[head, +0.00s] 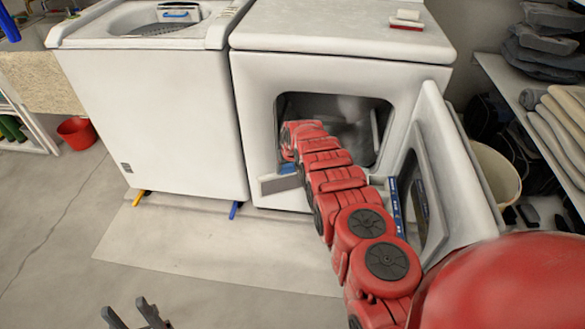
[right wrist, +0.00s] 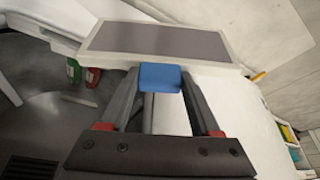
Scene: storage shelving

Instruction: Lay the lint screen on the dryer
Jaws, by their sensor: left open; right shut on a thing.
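The lint screen (right wrist: 158,42) is a flat grey panel in a white frame with a blue tab (right wrist: 160,77). My right gripper (right wrist: 161,84) is shut on this tab in the right wrist view. In the head view the screen (head: 281,184) shows at the lower left of the dryer's front opening, partly hidden by my red right arm. The dryer (head: 330,35) is white, with its door (head: 455,165) swung open to the right. My left gripper (head: 138,318) is open and empty at the bottom edge, low over the floor.
A white washer (head: 160,105) stands left of the dryer. A small white and red item (head: 407,20) lies at the back right of the dryer top, which is otherwise clear. A cream bin (head: 492,175) and shelving are to the right. A red bucket (head: 76,132) sits left.

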